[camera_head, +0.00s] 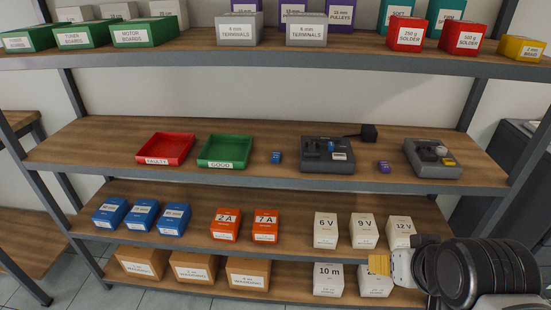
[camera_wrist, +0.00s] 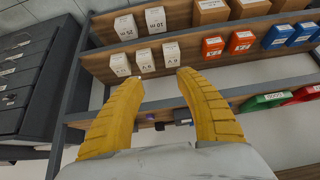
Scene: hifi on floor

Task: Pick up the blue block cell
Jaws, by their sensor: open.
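A small blue block cell (camera_head: 276,157) stands on the middle shelf, just right of the green GOOD tray (camera_head: 225,151). Another small blue item (camera_head: 331,146) sits on a dark grey device (camera_head: 318,165) to its right. My gripper (camera_head: 378,264) is at the lower right in the head view, in front of the lower shelves and well apart from the blue cell. In the wrist view its two yellow fingers (camera_wrist: 160,80) are spread with nothing between them. I cannot make out the blue cell in the wrist view.
A red FAULTY tray (camera_head: 165,148), a purple cell (camera_head: 384,166) and a second grey device (camera_head: 432,159) share the middle shelf (camera_head: 90,150). Boxes fill the upper shelf and stand on the lower shelves. Dark drawers (camera_wrist: 40,75) stand beside the rack.

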